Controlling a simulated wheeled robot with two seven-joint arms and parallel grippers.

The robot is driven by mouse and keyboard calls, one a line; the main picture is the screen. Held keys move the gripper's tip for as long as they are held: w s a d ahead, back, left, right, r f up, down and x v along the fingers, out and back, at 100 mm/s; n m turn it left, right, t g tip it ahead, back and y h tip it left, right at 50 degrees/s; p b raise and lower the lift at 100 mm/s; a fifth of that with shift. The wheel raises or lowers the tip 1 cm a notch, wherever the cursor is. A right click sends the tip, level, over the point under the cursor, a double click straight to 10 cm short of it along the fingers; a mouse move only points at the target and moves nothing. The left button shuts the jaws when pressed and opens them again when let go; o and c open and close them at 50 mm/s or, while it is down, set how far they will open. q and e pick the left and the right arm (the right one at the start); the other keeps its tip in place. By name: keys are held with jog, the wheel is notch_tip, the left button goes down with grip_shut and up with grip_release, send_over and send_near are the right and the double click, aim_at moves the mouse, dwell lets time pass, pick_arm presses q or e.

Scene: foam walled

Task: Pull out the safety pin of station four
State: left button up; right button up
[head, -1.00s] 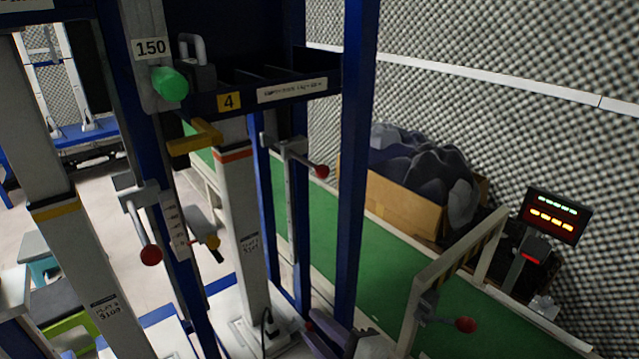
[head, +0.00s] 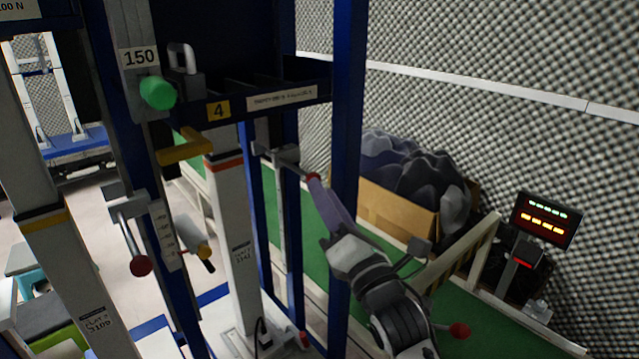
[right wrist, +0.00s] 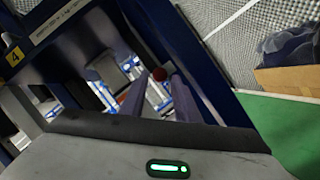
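The yellow plate marked 4 (head: 218,110) sits on the dark blue shelf edge of station four, and it also shows in the right wrist view (right wrist: 14,57). Below it, a thin rod ending in a red ball knob (head: 313,177) sticks out of a grey bracket (head: 277,154). My right gripper (head: 322,193) has its purple fingers at this knob. In the right wrist view the red knob (right wrist: 159,74) appears between the tips of the two spread fingers, with no visible grip on it. My left gripper is not in view.
Blue uprights (head: 347,120) stand beside my right gripper. Another red-knobbed rod (head: 140,265) and a yellow handle (head: 185,147) stick out at left. A railing (head: 470,245), a display (head: 545,220) and a box of foam (head: 400,210) stand at right.

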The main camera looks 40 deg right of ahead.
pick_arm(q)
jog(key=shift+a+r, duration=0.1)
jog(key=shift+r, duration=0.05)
pick_arm(e)
jog(key=shift+x, duration=1.7)
jog(key=shift+f, duration=0.1)
jog(key=shift+c, duration=0.2)
